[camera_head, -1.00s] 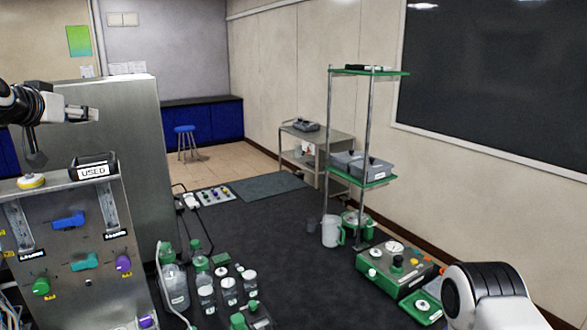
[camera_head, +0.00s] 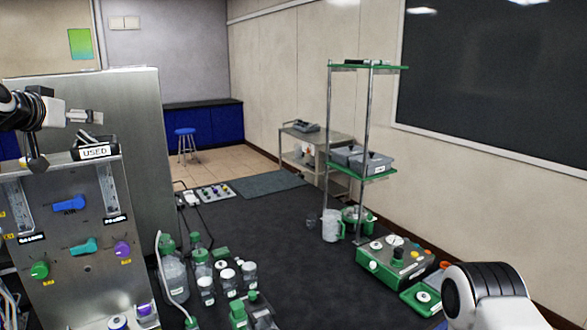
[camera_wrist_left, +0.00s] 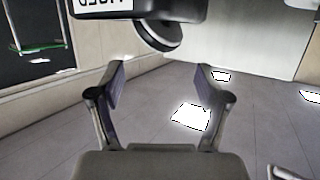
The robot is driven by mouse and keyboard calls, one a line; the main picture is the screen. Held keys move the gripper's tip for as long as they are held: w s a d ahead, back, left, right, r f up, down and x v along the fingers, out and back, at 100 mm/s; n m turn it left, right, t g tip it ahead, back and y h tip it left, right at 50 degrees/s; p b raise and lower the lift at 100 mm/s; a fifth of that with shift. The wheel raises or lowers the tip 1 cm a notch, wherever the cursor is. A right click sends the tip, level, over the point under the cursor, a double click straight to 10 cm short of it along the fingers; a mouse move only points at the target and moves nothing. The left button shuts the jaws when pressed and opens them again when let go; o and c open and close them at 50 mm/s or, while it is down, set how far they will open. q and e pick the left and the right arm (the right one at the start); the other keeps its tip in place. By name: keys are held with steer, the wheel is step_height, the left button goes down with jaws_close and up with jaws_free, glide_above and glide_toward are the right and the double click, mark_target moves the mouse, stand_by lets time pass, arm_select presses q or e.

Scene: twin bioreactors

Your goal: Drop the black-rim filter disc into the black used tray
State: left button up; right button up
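The black used tray (camera_head: 112,151), with a white USED label, sits on top of the steel panel unit at the left of the head view. It also shows at the top of the left wrist view (camera_wrist_left: 190,9), with its label upside down. My left gripper (camera_head: 98,117) is just above the tray. In the left wrist view the fingers (camera_wrist_left: 158,88) are spread, with nothing between them. A round dark disc (camera_wrist_left: 160,36), apparently the black-rim filter disc, is tilted against the tray, beyond the fingertips. Whether it lies inside is unclear. My right gripper is out of view.
The steel unit (camera_head: 60,255) carries coloured knobs and valves. Bottles and jars (camera_head: 206,290) stand low beside it. A green shelf rack (camera_head: 365,172) and a green control box (camera_head: 394,265) are farther right.

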arm_select(q)
steer(key=shift+w+f, duration=0.2)
steer(key=shift+w, duration=0.3)
steer(key=shift+w+r, duration=0.1)
steer(key=shift+r, duration=0.1)
step_height(320, 180, up, 10)
steer(key=shift+s+f, duration=0.2)
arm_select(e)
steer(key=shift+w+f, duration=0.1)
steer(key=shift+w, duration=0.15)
arm_select(q)
steer(key=shift+s+a, duration=0.1)
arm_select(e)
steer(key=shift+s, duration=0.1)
